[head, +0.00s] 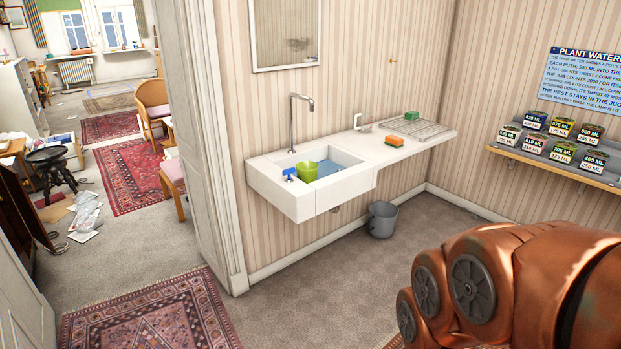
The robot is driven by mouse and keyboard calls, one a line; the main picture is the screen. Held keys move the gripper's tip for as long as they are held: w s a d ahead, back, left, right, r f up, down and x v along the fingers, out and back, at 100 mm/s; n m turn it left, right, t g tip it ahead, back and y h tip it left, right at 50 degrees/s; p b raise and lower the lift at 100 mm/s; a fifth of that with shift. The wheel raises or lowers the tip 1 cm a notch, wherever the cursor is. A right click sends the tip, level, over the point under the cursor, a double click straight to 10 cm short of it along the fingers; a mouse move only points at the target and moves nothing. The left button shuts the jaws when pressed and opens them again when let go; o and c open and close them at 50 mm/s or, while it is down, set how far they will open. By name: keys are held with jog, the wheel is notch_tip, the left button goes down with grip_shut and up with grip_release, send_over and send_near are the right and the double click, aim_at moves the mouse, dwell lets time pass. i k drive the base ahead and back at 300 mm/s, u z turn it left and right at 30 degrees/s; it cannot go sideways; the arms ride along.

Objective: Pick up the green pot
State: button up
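A lime-green pot-like thing (308,171) sits in the basin of the white sink (333,197), near its left front side. Its lower part is hidden by the basin's front wall. Something flat and blue lies in the basin to its right; I cannot tell whether it is water. My copper-coloured arm fills the lower right of the head view, well apart from the sink. My gripper is not in view.
A blue tap-like thing (289,174) is on the sink's left rim. An orange sponge (394,141) and a green block (411,115) lie on the counter. A grey bucket (382,219) stands below. Labelled pots line a shelf (555,166) at right. Carpet before the sink is clear.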

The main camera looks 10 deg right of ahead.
aim_at(308, 172)
jog(key=u, duration=0.3)
jog(key=i, duration=0.5)
jog(key=u, duration=0.55)
jog(key=i, duration=1.2)
jog(key=z, duration=0.35)
jog(key=i, duration=0.75)
jog(key=z, duration=0.05)
